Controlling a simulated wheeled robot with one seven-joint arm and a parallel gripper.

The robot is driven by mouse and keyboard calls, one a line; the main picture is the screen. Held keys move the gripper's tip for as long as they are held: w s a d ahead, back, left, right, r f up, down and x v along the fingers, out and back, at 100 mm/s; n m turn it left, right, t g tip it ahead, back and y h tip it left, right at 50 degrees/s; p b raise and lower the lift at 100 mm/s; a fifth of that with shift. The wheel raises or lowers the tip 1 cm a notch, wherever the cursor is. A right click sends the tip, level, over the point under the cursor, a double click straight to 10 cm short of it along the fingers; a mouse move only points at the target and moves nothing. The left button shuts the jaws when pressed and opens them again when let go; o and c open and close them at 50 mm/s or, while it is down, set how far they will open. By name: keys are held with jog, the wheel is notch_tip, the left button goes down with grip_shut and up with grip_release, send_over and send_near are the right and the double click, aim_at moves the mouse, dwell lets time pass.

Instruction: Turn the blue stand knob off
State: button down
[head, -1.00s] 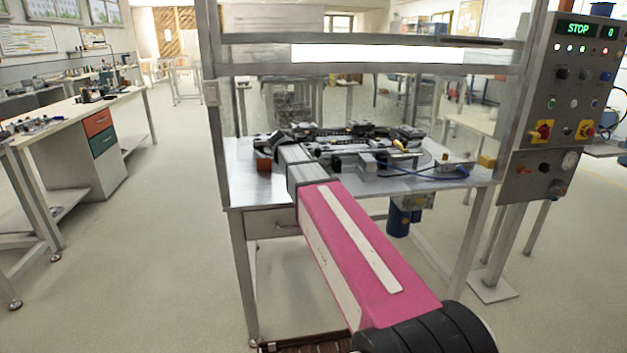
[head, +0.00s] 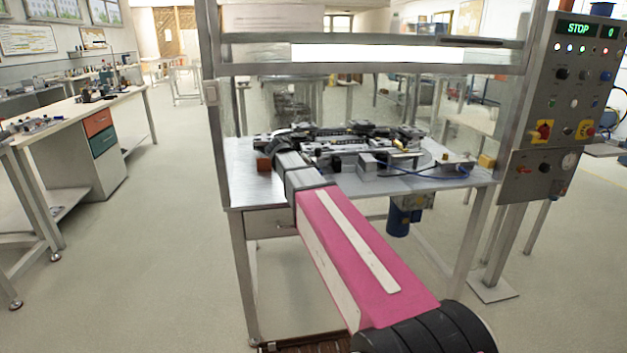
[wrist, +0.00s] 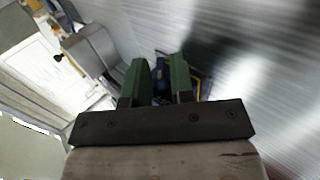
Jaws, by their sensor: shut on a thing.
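In the wrist view my gripper (wrist: 163,68) shows two green fingers with a narrow gap between them. A small dark blue piece, the blue stand knob (wrist: 161,67), sits between the fingertips, and the fingers are shut on it. Its shape and turn angle are mostly hidden by the fingers. In the head view my pink arm reaches forward to the ring track (head: 345,140) on the metal table (head: 245,185). The gripper and the knob cannot be made out there behind the arm's end.
A glass and metal frame (head: 370,70) stands over the table. A control panel (head: 570,100) reading STOP stands at the right. An orange-brown block (head: 263,163) lies at the table's left and a yellow block (head: 487,161) at its right.

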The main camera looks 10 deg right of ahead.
jog(key=c, duration=1.2)
grip_release()
jog(key=shift+a, duration=0.1)
jog(key=v, duration=1)
jog(key=shift+a+r, duration=0.25)
jog(key=shift+a, duration=0.05)
jog(key=shift+s, duration=0.15)
